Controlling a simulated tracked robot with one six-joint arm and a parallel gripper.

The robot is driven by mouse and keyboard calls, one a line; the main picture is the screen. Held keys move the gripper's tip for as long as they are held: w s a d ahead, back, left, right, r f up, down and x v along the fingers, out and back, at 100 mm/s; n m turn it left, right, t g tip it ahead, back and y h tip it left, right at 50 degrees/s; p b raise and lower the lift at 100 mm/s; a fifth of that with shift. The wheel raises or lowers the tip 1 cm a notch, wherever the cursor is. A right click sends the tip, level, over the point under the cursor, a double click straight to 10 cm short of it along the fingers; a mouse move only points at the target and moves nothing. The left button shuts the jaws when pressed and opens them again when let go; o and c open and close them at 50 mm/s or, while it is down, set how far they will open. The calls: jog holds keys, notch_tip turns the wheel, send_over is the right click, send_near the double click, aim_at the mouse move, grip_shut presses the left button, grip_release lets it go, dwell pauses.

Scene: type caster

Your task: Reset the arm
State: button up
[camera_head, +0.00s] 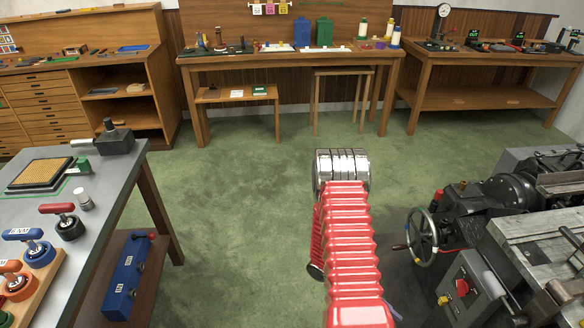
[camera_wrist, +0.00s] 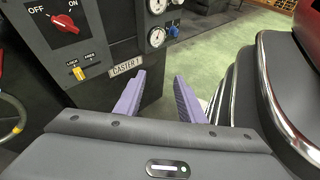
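My arm (camera_head: 350,240), in red ribbed covers with a silver joint, reaches out over the green floor in the head view, between the left bench and the machine at right. My gripper (camera_wrist: 159,76) shows in the wrist view as two purple fingers set apart with nothing between them. Beyond the fingers is the dark panel of the machine labelled CASTER 1 (camera_wrist: 126,66), with a red OFF/ON knob (camera_wrist: 65,24) and gauges. I cannot tell how close the fingers are to the panel. In the head view the gripper is mostly hidden by the arm.
The grey casting machine (camera_head: 545,240) with a handwheel (camera_head: 421,236) stands close at right. A grey-topped bench (camera_head: 108,180) with coloured-handled tools is at left. A long wooden table (camera_head: 290,56) stands at the back. The green floor (camera_head: 240,190) between them is clear.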

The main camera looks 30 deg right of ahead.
jog(key=w+a+r+m+t+y, duration=0.25)
jog(key=w+a+r+t, duration=0.3)
jog(key=a+r, duration=0.45)
jog(key=w+a+r+m+t+y, duration=0.2)
jog(key=w+a+r+m+t, duration=0.15)
jog(key=w+a+r, duration=0.7)
jog(key=s+a+r+t, duration=0.1)
jog(key=a+r+t, duration=0.2)
jog(key=r, duration=0.4)
jog(key=s+a+r+n+t+y, duration=0.1)
jog(key=s+a+r+t, duration=0.1)
jog(key=r, duration=0.5)
jog(key=s+a+r+n+t, duration=0.1)
jog(key=s+a+r+t, duration=0.1)
jog(key=a+r+t, duration=0.2)
notch_tip(320, 180, up, 3)
jog(key=shift+a+r, duration=0.1)
jog(key=shift+a, duration=0.6)
jog(key=shift+s, duration=0.1)
jog(key=shift+c, duration=0.6)
